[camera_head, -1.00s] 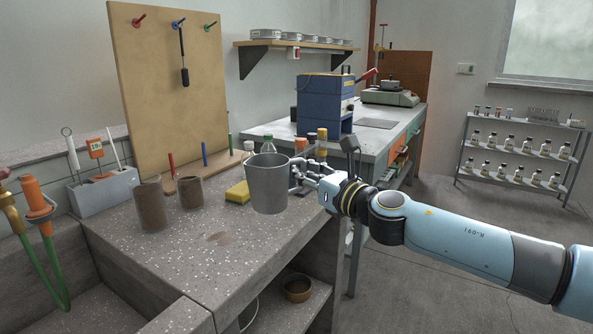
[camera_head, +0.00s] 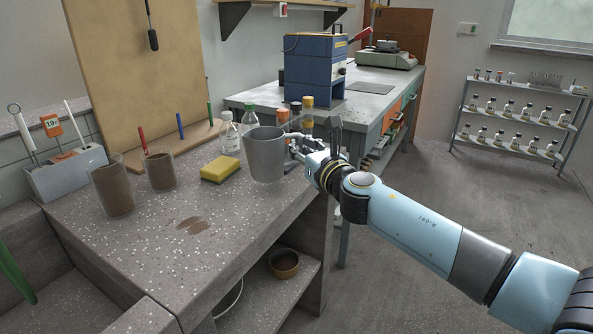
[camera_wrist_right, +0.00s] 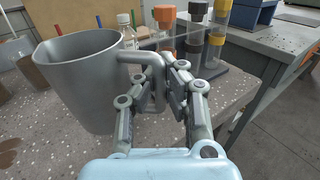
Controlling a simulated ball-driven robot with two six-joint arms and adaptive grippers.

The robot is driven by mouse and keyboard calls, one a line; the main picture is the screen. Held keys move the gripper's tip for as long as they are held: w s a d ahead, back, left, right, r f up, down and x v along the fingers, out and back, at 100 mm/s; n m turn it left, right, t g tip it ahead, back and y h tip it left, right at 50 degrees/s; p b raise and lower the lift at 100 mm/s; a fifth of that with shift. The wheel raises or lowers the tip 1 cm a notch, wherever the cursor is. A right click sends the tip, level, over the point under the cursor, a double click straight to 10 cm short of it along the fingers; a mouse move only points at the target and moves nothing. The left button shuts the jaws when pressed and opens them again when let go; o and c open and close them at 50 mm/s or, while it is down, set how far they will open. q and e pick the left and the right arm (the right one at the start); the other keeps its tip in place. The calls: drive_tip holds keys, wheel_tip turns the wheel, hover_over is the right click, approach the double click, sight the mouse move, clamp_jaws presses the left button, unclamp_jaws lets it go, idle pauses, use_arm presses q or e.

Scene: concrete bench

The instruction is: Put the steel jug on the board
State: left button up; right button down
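The steel jug (camera_head: 265,156) is a plain grey tapered vessel, upright, at the right part of the speckled bench top. In the right wrist view the jug (camera_wrist_right: 82,80) fills the left side, its handle towards me. My right gripper (camera_head: 301,150) has its fingers closed around the handle; it also shows in the wrist view (camera_wrist_right: 165,88). I cannot tell whether the jug's base touches the bench. The wooden board (camera_head: 135,75) stands upright at the back of the bench, with a tool hanging from it and coloured pegs along its foot. My left gripper is not in view.
A yellow sponge (camera_head: 220,169) and clear bottles (camera_head: 230,135) stand close to the jug. Two brown-filled beakers (camera_head: 114,190) (camera_head: 160,170) and a grey tool caddy (camera_head: 66,172) stand left. A brown stain (camera_head: 192,225) marks the otherwise clear front bench.

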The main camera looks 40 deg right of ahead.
sight(298, 163)
drive_tip(key=f+b, duration=0.3)
drive_tip(key=f, duration=0.1)
drive_tip(key=shift+w+a+f+b, duration=0.1)
drive_tip(key=shift+w+f+b, duration=0.15)
drive_tip(key=shift+b, duration=0.1)
drive_tip(key=shift+r, duration=0.25)
drive_tip(key=c, duration=2.1)
unclamp_jaws()
drive_tip(key=shift+f, duration=0.25)
drive_tip(key=o, duration=0.6)
drive_tip(key=shift+r, duration=0.15)
